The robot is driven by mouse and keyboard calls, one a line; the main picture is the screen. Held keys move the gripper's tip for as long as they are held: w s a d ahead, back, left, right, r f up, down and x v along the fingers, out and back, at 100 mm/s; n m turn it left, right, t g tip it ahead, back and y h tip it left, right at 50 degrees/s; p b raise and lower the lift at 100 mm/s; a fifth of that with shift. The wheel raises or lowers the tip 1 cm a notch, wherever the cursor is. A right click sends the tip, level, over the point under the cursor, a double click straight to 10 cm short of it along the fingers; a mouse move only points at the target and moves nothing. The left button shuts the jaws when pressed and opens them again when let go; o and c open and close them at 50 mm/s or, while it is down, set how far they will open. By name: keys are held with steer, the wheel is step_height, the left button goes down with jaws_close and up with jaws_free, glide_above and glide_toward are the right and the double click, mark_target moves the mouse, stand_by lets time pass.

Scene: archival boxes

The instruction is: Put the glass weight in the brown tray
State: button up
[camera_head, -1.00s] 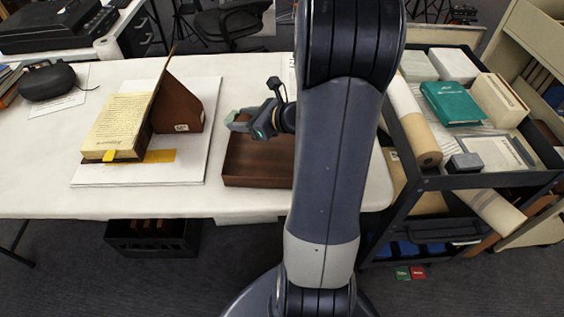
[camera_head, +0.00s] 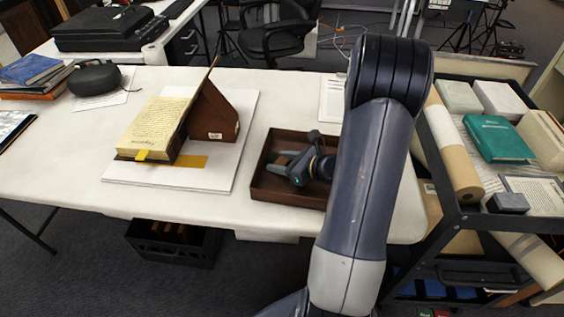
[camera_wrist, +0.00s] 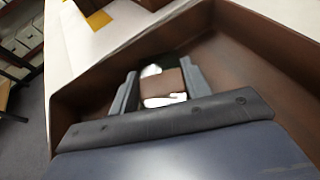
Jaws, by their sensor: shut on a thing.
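The brown tray (camera_head: 288,194) is an open, low-walled box on the white table. My gripper (camera_head: 280,165) is down over its left part, within the walls. In the wrist view my gripper (camera_wrist: 161,88) has its two grey fingers on either side of the glass weight (camera_wrist: 162,84), a clear block with a dark green edge and bright patches. It is shut on the weight. The tray's walls (camera_wrist: 88,88) surround the fingers there. Whether the weight touches the tray floor I cannot tell. In the head view the weight is hardly visible.
An open old book (camera_head: 158,127) rests against a brown wedge stand (camera_head: 214,112) on a white board (camera_head: 190,178), left of the tray. A dark cart (camera_head: 470,215) with boxes and a teal book (camera_head: 497,138) stands at the right. The table's front edge is close to the tray.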

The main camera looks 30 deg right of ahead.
steer(key=shift+f, duration=0.15)
steer(key=o, duration=1.2)
steer(key=shift+c, duration=0.2)
steer(key=shift+r, duration=0.2)
steer(key=p+v, duration=0.1)
steer(key=v, duration=1.1)
